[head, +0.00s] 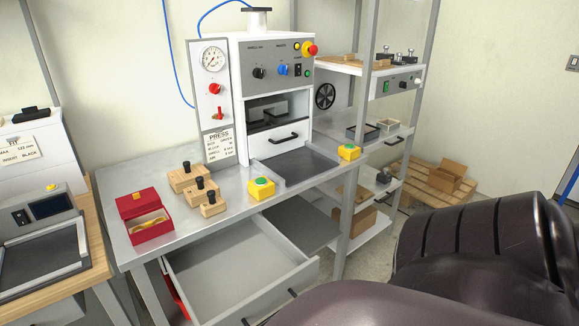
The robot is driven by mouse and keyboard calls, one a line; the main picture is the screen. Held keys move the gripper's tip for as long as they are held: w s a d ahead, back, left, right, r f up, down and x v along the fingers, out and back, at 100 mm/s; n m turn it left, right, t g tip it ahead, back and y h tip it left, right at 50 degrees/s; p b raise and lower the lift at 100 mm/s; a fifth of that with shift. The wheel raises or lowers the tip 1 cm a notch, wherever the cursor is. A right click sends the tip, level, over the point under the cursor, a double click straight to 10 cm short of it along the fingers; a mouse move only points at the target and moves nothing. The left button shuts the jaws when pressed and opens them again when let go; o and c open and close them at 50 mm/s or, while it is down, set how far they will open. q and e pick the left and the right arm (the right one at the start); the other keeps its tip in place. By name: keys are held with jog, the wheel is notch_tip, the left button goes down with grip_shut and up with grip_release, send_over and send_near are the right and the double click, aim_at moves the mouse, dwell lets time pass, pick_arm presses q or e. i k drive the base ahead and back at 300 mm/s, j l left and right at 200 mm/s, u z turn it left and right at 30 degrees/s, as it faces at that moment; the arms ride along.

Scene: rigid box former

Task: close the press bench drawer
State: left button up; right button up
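The press bench (105,207) is a grey metal table with a white press (272,60) standing on it. Its drawer (303,274) is light grey and pulled far out from under the bench top. The drawer's inside shows an empty flat bottom. Dark handles (293,293) sit on its front panel, which faces me. The drawer's front lower edge is partly hidden by my dark arm link. Neither gripper shows in the head view; only dark arm parts are at the lower right.
Several wooden blocks with black knobs (188,177), an open red box (143,216) and yellow button boxes (261,188) stand on the bench. A shelf rack (358,140) and a pallet with a carton (447,176) are to the right. Another bench (95,240) is at left.

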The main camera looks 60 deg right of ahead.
aim_at(237, 274)
jog(key=z, duration=1.65)
jog(key=k+j+u, duration=0.1)
jog(key=j, duration=0.15)
jog(key=k+j, duration=0.1)
jog(key=j, duration=0.2)
jog(key=l+u, duration=0.05)
